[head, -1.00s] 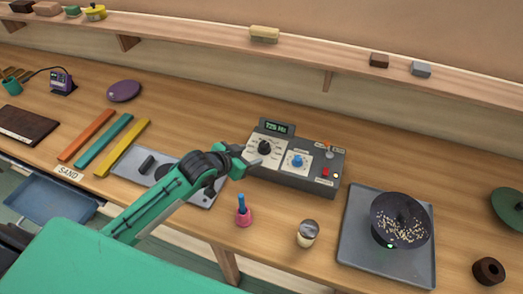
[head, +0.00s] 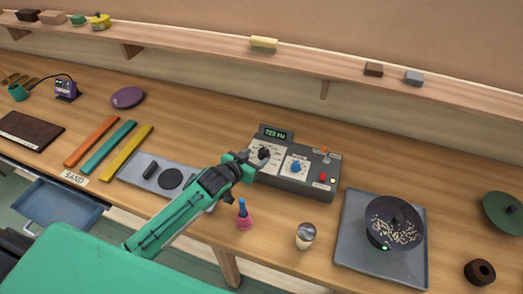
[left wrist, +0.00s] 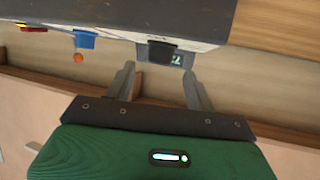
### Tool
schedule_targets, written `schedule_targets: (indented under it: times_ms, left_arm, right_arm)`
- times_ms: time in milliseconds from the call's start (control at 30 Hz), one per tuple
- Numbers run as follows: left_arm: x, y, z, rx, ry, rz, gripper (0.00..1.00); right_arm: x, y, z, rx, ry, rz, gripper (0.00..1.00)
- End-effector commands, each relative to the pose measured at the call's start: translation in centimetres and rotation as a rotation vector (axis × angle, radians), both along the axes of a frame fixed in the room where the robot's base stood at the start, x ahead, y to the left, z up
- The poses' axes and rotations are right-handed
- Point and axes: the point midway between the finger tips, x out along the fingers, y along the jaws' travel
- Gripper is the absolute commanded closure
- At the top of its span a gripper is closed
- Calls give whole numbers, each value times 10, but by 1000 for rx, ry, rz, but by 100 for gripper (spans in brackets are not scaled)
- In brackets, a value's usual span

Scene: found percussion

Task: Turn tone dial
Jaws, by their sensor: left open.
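A grey control box (head: 297,188) stands on the bench, with a small green-lit display (head: 276,134) showing a Hz reading. Its black dial (head: 264,152) sits on a pale scale plate below the display; a blue dial (head: 296,167) is to its right. My left gripper (head: 250,163) is at the box's left end, beside the black dial. My right gripper is not in view.
In front of the box stand a pink-and-blue handled item (head: 244,215) and a small round-topped jar (head: 305,236). A grey tray (head: 349,248) with a dark bowl (head: 396,222) is to the right. Coloured bars (head: 109,147) lie left. A shelf (head: 200,45) runs behind.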

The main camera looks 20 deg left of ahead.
Motion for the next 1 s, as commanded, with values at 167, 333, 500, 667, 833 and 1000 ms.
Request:
schedule_targets:
  times_ms: [167,333,500,667,833,1000]
  left_arm:
    - [24,-7,-8,1,0,0,45]
    - [37,-11,-15,2,-1,0,45]
    - [42,-13,-18,2,-1,-1,45]
    - [42,-13,-19,2,-1,-1,45]
    - [42,-13,-18,2,-1,-1,59]
    - [42,-13,-18,1,0,0,90]
  right_arm:
    - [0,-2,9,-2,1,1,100]
    - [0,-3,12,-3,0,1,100]
    - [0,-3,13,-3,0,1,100]
    - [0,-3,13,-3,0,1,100]
    - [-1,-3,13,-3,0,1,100]
    - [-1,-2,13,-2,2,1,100]
